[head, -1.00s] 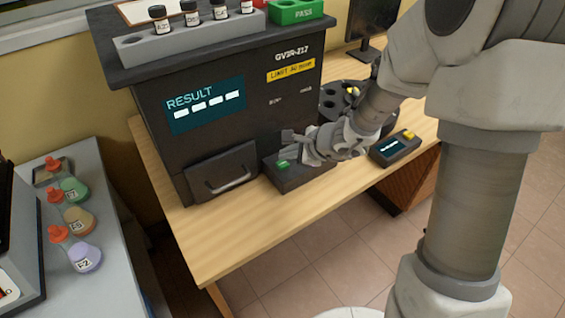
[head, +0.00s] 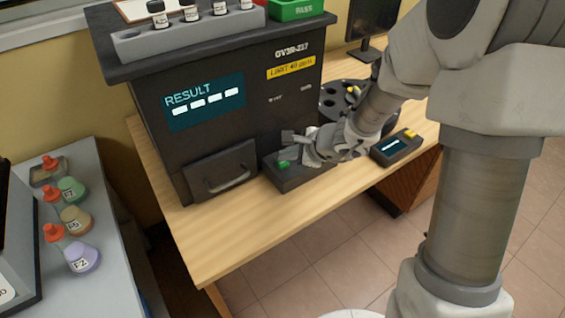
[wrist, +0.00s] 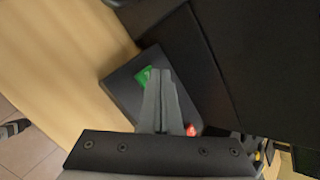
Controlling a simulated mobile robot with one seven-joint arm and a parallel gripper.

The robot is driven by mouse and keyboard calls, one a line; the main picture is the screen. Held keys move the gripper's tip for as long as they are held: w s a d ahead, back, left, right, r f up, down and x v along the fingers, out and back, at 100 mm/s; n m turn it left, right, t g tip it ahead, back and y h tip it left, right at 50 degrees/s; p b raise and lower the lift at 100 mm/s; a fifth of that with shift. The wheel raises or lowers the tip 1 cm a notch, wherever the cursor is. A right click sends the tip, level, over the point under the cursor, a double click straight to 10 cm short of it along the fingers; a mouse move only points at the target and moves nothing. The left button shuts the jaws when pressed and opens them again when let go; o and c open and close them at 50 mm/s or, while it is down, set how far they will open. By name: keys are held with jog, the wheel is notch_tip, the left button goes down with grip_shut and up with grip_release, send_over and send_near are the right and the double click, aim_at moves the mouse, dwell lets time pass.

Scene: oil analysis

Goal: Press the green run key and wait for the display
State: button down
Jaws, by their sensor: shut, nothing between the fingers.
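The green run key (head: 283,164) sits on a small dark key box (head: 295,177) in front of the black analyser (head: 215,130). The analyser's display (head: 205,103) reads RESULT above a row of white dashes. My gripper (head: 290,137) is shut and empty, just above the key box. In the wrist view the fingers of my gripper (wrist: 160,72) lie together over the box, and their tips overlap the edge of the green key (wrist: 143,76). I cannot tell whether they touch it. A red key (wrist: 192,130) shows beside the fingers.
A small device with a lit screen (head: 394,147) and a dark round carousel (head: 342,98) stand to the right on the wooden bench (head: 240,235). Several labelled flasks (head: 82,258) stand on the grey counter at left. The bench front is clear.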

aim_at(287, 164)
jog(key=shift+f+b, duration=0.55)
jog(key=shift+b, duration=0.2)
dwell(0.6)
jog(key=shift+r, duration=0.1)
jog(key=shift+r+p, duration=0.7)
jog(key=shift+r, duration=0.15)
jog(key=shift+r, duration=0.15)
notch_tip(287, 164, up, 5)
jog(key=p, duration=0.3)
jog(key=shift+f+p, duration=0.2)
jog(key=shift+p, duration=0.2)
jog(key=shift+r, duration=0.1)
